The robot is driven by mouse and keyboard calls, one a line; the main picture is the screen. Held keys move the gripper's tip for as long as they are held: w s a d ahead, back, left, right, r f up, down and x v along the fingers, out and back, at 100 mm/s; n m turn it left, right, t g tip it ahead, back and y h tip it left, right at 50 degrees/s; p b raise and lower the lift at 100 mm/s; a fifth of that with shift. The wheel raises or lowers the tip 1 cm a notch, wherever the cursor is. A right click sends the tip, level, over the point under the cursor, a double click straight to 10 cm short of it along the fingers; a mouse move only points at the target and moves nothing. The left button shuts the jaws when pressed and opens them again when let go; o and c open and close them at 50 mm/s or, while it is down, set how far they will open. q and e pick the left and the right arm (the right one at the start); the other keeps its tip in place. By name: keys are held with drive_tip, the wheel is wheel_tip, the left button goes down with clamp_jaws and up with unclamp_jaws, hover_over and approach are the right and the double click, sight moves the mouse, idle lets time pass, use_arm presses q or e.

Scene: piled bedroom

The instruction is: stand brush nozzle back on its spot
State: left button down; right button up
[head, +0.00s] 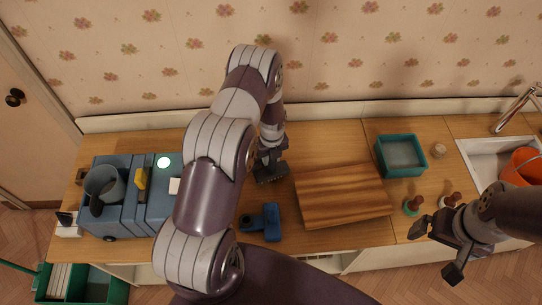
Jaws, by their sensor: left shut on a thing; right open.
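My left gripper (271,160) points down over the middle of the wooden counter, behind the cutting board's left end. It is shut on a dark grey piece (270,174) that looks like the brush nozzle. The piece is small and partly covered by the fingers, and I cannot tell whether it touches the counter. A pale glowing round spot (163,162) shows at the back of the blue machine, left of my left arm. My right gripper (450,255) is open and empty at the counter's front right edge.
The blue machine (130,215) holds a grey cup (104,184). A blue fitting (262,222) lies in front of my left gripper. The cutting board (342,196), teal box (400,155), wooden-handled tools (412,206) and sink (478,152) are to the right. Bare counter (322,143) lies behind the board.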

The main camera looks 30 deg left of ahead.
use_arm(q)
drive_tip(key=shift+f+b, duration=0.8)
drive_tip(key=shift+f, duration=0.15)
drive_tip(key=c, duration=0.7)
unclamp_jaws()
drive_tip(key=shift+c, duration=0.2)
drive_tip(key=r+p, duration=0.3)
drive_tip(key=r, duration=0.1)
drive_tip(key=r+p, duration=0.3)
drive_tip(key=r, duration=0.1)
drive_tip(key=shift+s+d, duration=0.15)
drive_tip(key=shift+d, duration=0.05)
idle(0.3)
